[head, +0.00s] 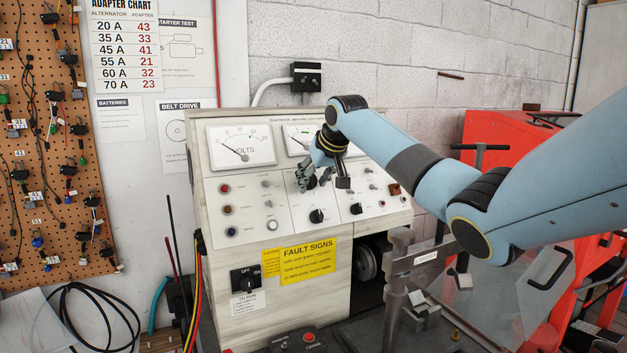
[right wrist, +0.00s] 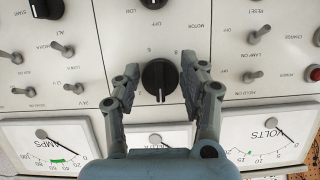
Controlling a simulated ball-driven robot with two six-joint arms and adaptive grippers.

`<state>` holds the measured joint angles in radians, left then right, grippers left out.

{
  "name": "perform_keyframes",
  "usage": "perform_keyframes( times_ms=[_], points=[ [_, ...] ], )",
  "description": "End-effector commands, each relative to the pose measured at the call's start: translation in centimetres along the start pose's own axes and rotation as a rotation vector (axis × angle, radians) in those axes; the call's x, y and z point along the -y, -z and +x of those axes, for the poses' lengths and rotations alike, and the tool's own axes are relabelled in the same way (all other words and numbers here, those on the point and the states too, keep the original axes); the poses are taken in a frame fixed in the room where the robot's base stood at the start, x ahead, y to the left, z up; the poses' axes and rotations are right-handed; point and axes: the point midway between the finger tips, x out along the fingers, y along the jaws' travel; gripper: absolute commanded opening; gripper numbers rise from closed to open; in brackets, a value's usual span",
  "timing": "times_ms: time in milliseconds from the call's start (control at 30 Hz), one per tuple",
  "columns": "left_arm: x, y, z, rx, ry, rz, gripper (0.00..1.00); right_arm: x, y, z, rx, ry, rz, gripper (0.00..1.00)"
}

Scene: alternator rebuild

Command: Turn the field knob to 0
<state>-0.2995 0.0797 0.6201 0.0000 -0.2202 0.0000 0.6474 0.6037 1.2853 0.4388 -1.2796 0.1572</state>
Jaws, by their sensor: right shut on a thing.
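The field knob is a round black knob (right wrist: 159,77) with a white pointer line, on the white panel of the tester. In the right wrist view, which is upside down, the line points toward the picture's bottom, the meter side. The numerals 6 and 8 show by the knob's upper edge; a 0 cannot be made out. My right gripper (right wrist: 159,84) is shut on this knob, one finger on each side. My left gripper is not in view.
The wooden test bench (head: 225,270) has meters along its top, toggle switches around the knob, and two lower black knobs (head: 316,215) (head: 356,208). A yellow fault sign (head: 308,262) is on its front. A red cabinet (head: 490,128) stands at right.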

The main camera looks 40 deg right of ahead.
Motion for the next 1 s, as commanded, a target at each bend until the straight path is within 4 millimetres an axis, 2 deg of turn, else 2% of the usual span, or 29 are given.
perform_keyframes(
  times_ms=[633, 667, 700, 800, 1000],
  points=[
    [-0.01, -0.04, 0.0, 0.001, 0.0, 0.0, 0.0, -0.09, 0.11, -0.05, -0.003, -0.02, -0.05, 0.11],
    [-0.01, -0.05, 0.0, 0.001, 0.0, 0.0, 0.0, -0.08, 0.12, -0.05, -0.003, -0.02, -0.05, 0.45],
    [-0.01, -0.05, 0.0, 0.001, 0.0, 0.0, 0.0, -0.08, 0.12, -0.05, -0.003, -0.02, -0.05, 0.51],
    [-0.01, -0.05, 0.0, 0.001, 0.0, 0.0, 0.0, -0.06, 0.11, -0.05, -0.003, -0.019, -0.049, 0.64],
    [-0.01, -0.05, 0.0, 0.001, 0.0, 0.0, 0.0, -0.04, 0.06, -0.03, -0.002, -0.018, -0.049, 0.64]
  ],
)
